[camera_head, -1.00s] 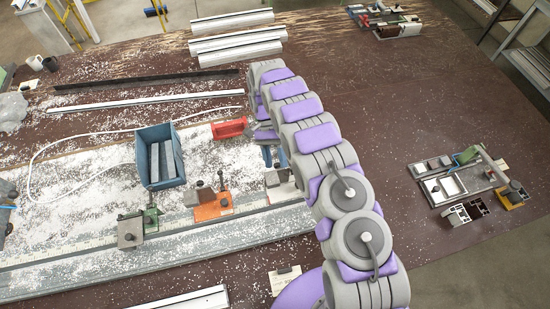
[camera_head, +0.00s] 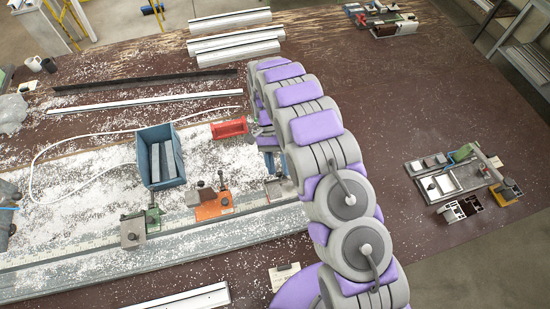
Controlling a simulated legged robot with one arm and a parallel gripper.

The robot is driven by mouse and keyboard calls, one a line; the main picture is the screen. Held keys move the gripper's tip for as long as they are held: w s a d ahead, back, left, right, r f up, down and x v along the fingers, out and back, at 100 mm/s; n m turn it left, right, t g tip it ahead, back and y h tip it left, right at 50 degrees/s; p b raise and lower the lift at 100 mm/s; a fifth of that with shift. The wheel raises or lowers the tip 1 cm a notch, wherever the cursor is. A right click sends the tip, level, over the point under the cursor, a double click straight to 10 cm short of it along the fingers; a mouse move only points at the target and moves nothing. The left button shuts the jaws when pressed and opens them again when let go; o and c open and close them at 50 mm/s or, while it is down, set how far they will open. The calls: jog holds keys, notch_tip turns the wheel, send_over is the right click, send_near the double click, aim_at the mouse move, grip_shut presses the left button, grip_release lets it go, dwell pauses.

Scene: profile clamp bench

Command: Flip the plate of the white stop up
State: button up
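A pale stop (camera_head: 279,188), which looks like the white one, sits on the rail at the right end of the row of stops. My arm covers part of it, and I cannot make out how its plate lies. The orange stop (camera_head: 212,207) and the green stop (camera_head: 152,217) stand to its left on the same rail, each with a grey block by it. My gripper end (camera_head: 266,142) is behind my arm, above and slightly left of the pale stop.
A blue bin (camera_head: 160,158) with grey bars and a red tray (camera_head: 229,128) stand behind the rail. White chips cover much of the bench (camera_head: 390,110). Profiles (camera_head: 232,38) lie at the back. A fixture (camera_head: 455,178) stands at the right. The bench between it and my arm is mostly clear.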

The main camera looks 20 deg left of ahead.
jog(key=s+d+r+b, duration=0.1)
jog(key=s+d, duration=0.5)
jog(key=s, duration=0.3)
jog(key=shift+d, duration=0.4)
jog(key=shift+s, duration=0.1)
dwell(0.4)
